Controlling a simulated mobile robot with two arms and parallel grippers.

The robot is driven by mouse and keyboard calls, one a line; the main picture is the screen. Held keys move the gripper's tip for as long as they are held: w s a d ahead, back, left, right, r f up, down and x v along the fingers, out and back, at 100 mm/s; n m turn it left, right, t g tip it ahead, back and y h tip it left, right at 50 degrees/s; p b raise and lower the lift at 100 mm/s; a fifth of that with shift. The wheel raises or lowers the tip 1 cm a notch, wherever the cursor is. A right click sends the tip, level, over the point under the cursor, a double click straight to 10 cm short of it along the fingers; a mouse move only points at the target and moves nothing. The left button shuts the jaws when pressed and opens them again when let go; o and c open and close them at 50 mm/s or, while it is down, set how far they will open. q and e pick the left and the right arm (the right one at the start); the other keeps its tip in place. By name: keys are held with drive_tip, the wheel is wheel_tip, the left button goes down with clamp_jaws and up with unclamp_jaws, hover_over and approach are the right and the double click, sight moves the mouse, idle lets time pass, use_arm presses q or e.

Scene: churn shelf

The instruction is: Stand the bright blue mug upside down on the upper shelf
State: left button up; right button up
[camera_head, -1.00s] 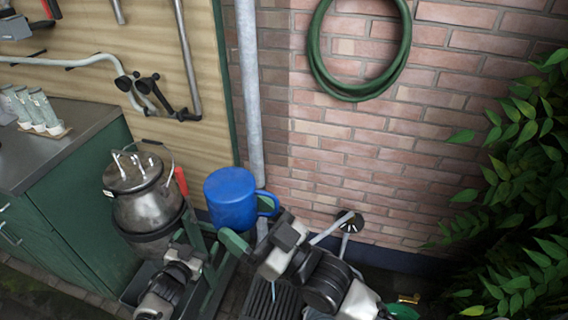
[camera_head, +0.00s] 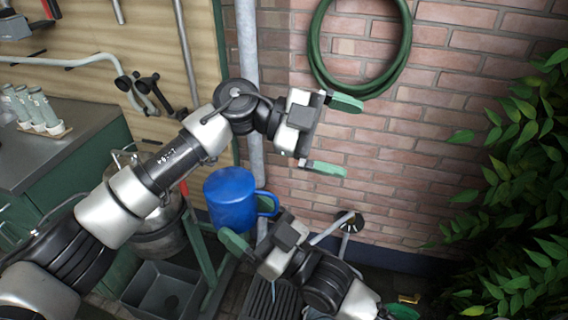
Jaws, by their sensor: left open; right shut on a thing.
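The bright blue mug (camera_head: 230,199) is held up near the drainpipe, left of my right gripper. Its upper end looks like a plain closed blue face, and its handle is on the right side. My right gripper (camera_head: 251,225) is shut on the mug at the handle side; the exact contact is partly hidden. My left gripper (camera_head: 335,137) is open and empty, above and right of the mug, in front of the brick wall. I cannot make out the upper shelf clearly; green frame bars (camera_head: 204,238) show below the mug.
A metal churn (camera_head: 160,238) stands left of the mug, largely hidden by my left arm. A dark trough (camera_head: 158,292) and a slatted grey piece (camera_head: 272,301) lie low. A counter (camera_head: 75,130) with bottles is at left, leaves (camera_head: 530,190) at right. A tap (camera_head: 349,222) juts from the wall.

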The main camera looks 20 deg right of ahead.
use_arm(q)
drive_tip(key=s+m+t+y, duration=0.2)
drive_tip(key=s+y, duration=0.5)
drive_tip(key=n+t+y, duration=0.6)
drive_tip(key=t+y, duration=0.6)
drive_tip(key=t, duration=0.1)
approach(242, 187)
drive_tip(key=x, duration=1.1)
drive_tip(key=shift+w+a+f, duration=0.2)
drive_tip(key=shift+w+f, duration=0.05)
drive_tip(key=shift+f, duration=0.05)
